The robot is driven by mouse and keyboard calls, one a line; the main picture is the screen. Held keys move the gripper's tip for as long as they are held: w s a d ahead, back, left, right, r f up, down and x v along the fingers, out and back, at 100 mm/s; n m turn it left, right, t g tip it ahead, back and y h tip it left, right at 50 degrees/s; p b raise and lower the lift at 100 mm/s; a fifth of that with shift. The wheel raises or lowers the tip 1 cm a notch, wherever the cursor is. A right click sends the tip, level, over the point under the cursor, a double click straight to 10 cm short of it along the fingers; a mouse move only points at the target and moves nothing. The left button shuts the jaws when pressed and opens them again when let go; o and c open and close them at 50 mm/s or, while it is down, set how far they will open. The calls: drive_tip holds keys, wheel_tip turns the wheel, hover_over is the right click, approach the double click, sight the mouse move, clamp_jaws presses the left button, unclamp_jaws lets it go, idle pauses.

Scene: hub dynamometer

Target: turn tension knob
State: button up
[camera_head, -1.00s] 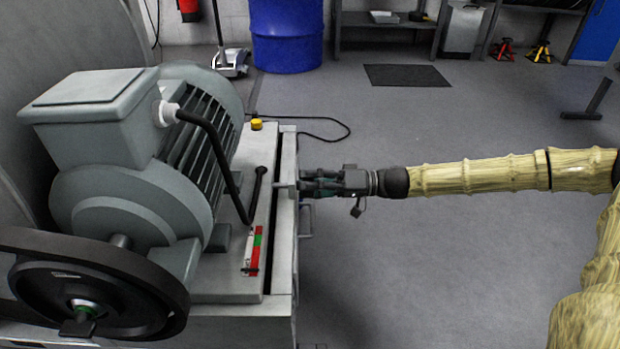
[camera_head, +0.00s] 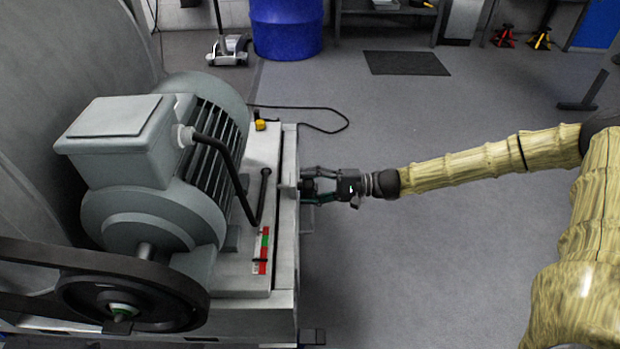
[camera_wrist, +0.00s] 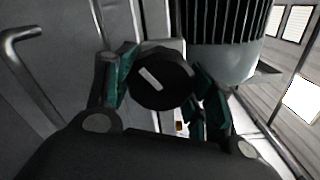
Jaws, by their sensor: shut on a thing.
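The tension knob (camera_wrist: 160,78) is a round black knob with a pale line across its face, in the middle of the wrist view. My gripper (camera_wrist: 158,88) is shut on it, one teal-padded finger on each side of the rim. In the head view my gripper (camera_head: 304,187) reaches from the right to the side of the machine's base (camera_head: 284,215). The knob itself is hidden there behind the fingers. The grey motor (camera_head: 165,190) sits on the base, left of my gripper. A red, green and white scale strip (camera_head: 262,250) lies on the base plate.
A belt pulley (camera_head: 125,300) stands at the front left. A bent handle (camera_wrist: 18,36) sticks out at the left of the wrist view. A blue drum (camera_head: 285,28) and a black mat (camera_head: 406,63) are farther back. The floor right of the machine is clear.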

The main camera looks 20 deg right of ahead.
drive_tip(key=m+p, duration=0.4)
drive_tip(key=m, duration=0.1)
drive_tip(key=shift+r+m, duration=0.1)
drive_tip(key=shift+m, duration=0.2)
drive_tip(key=m+p, duration=0.4)
drive_tip(key=m, duration=0.2)
drive_tip(key=shift+s+p, duration=0.1)
drive_tip(key=shift+p, duration=0.25)
drive_tip(key=m+p, duration=0.3)
drive_tip(key=m, duration=0.3)
drive_tip(key=shift+m, duration=0.3)
drive_tip(key=m+p, duration=0.2)
drive_tip(key=m, duration=0.3)
drive_tip(key=shift+m, duration=0.3)
drive_tip(key=o, duration=1)
drive_tip(key=shift+s, duration=0.1)
